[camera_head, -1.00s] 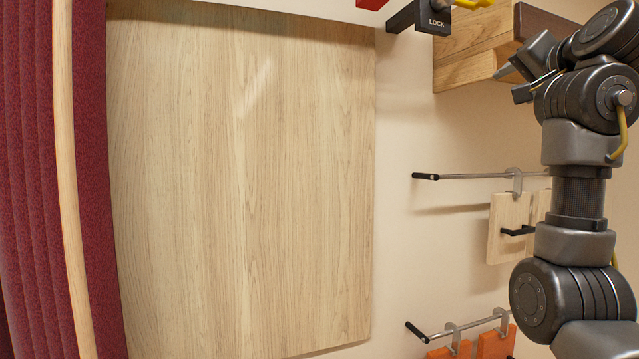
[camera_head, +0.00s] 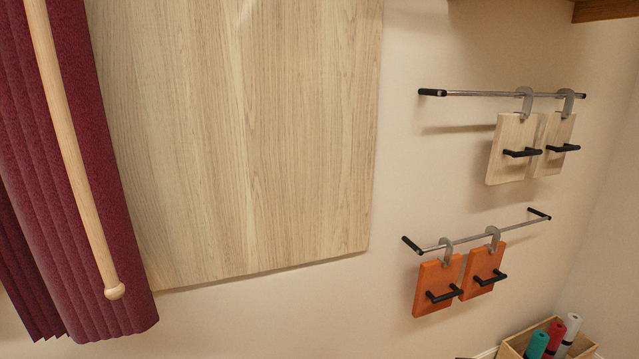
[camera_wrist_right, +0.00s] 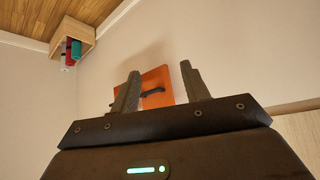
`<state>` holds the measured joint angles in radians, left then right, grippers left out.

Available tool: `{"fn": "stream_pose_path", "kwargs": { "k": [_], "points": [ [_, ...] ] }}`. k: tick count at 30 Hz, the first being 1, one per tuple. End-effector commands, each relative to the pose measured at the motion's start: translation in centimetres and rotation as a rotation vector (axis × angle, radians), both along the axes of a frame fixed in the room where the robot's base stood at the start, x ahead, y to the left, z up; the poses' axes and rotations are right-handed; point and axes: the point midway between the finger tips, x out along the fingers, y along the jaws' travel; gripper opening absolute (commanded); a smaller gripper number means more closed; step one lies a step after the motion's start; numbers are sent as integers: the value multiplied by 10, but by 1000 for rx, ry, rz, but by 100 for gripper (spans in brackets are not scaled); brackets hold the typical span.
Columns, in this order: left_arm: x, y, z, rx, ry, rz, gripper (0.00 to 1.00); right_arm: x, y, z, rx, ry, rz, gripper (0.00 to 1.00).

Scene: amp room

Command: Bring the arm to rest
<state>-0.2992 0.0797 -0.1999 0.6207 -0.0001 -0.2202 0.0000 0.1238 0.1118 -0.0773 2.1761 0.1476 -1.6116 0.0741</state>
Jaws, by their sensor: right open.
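My right gripper (camera_wrist_right: 160,92) shows in the right wrist view with its two fingers apart and nothing between them. Beyond the fingers an orange panel (camera_wrist_right: 158,76) with a black handle is on the wall, apart from the gripper. Neither of my arms shows in the head view, and my left gripper is in no view.
A wooden panel (camera_head: 240,140) covers the wall beside a maroon curtain (camera_head: 65,180) with a wooden pole (camera_head: 72,150). Two rails hold pale boards (camera_head: 508,148) and orange boards (camera_head: 436,284). A wooden box (camera_head: 512,346) with colored rolls stands at lower right.

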Motion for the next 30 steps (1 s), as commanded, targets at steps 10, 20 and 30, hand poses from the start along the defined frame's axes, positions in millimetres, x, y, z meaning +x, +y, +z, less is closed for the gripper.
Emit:
{"fn": "stream_pose_path", "kwargs": {
  "k": [10, 20, 30],
  "points": [
    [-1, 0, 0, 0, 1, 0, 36, -172, 24, -92, -61, 247, 167, 46],
    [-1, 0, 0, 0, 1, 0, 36, -268, 36, -109, -69, 373, 261, 46],
    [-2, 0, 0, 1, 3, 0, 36, -258, 40, -194, -68, 417, 273, 46]
  ]
}}
